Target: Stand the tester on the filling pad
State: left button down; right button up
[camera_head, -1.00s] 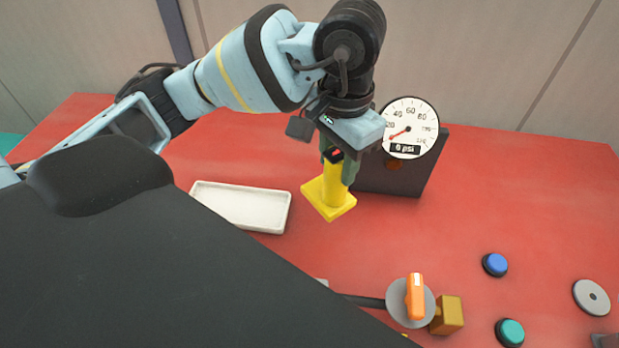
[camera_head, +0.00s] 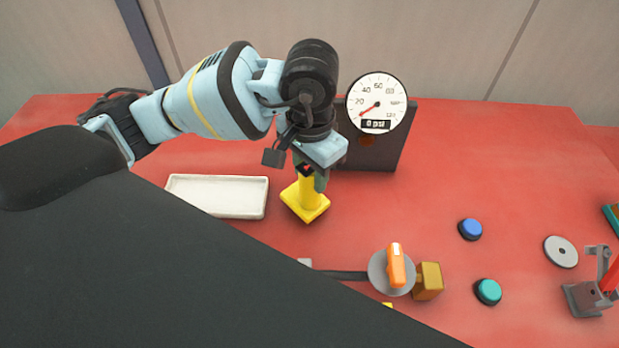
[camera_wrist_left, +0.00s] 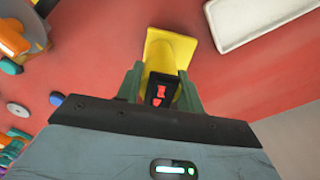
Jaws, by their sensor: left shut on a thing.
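The tester appears to be the yellow upright piece with a square foot (camera_head: 306,204) and a black top with red marks, which shows in the left wrist view (camera_wrist_left: 170,50). My left gripper (camera_head: 312,180) is shut on its upper part, fingers on either side (camera_wrist_left: 160,92). The tester is upright, between the white tray and the orange-handled valve; I cannot tell whether its foot touches the red table. Nothing is labelled as the filling pad; a flat grey disc with a dark centre (camera_head: 561,251) at the right may be it. My right gripper is not in view.
A dial gauge (camera_head: 377,102) reading 0 psi stands behind. A white tray (camera_head: 217,211) lies left of the tester. In front are the orange-handled valve (camera_head: 396,266), a blue button (camera_head: 470,229) and a teal button (camera_head: 488,291). A grey-and-red device (camera_head: 591,295) stands at right.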

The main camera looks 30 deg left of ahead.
pick_arm(q)
jog(key=shift+f, duration=1.4)
jog(key=shift+f, duration=0.2)
jog(key=c, duration=0.9)
grip_release()
jog(key=shift+r, duration=0.1)
jog(key=shift+o, duration=0.4)
notch_tip(320, 180, up, 12)
jog(key=shift+r, duration=0.1)
